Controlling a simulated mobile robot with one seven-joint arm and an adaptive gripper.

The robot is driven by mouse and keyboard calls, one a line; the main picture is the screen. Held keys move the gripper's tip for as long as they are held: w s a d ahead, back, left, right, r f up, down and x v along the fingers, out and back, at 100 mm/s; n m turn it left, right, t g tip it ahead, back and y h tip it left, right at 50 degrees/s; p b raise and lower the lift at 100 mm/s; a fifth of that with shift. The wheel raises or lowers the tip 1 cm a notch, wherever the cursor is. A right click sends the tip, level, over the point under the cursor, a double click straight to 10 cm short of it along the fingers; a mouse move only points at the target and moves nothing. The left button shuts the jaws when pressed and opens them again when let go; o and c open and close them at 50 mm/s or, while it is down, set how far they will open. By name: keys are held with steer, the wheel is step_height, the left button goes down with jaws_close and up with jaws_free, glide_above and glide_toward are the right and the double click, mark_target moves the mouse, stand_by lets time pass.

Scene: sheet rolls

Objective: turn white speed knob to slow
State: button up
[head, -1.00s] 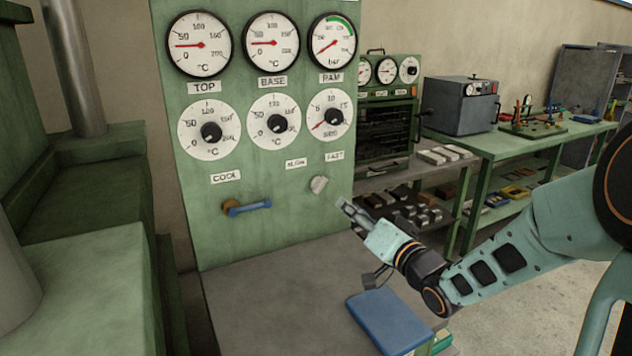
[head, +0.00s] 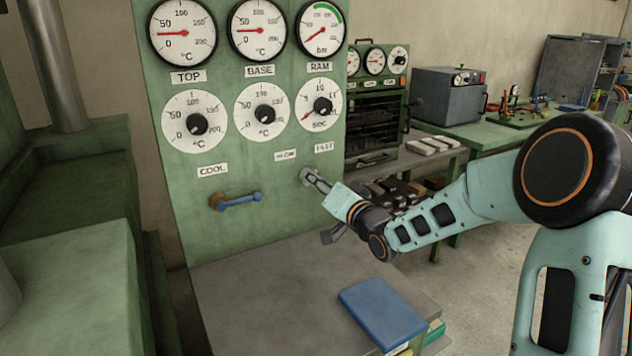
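The white speed knob (head: 305,174) is on the green panel (head: 285,215), below and between the SLOW label (head: 285,156) and the FAST label (head: 324,147). Only part of it shows, because my gripper covers the rest. My gripper (head: 314,181) is at the knob, with its fingers reaching up and left to it from the lower right. The fingers look close together, but whether they are closed on the knob is too small to tell. The knob's pointing direction is hidden.
A blue lever (head: 240,200) sticks out left of the knob under the COOL label (head: 212,170). Dials with black knobs (head: 265,115) are above. A green bench (head: 480,140) stands behind at right.

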steer(key=shift+w, duration=0.15)
steer(key=shift+c, duration=0.4)
jaws_close()
steer(key=shift+a+f+n+b, duration=0.1)
steer(key=shift+n+b, duration=0.2)
steer(key=shift+b, duration=0.05)
steer(key=shift+s+a+n+b, duration=0.1)
steer(key=shift+a+n+b, duration=0.05)
steer(key=shift+n+b, duration=3.5)
steer(key=shift+s+a+n+b, duration=0.1)
steer(key=shift+n+b, duration=3.15)
steer(key=shift+n, duration=0.7)
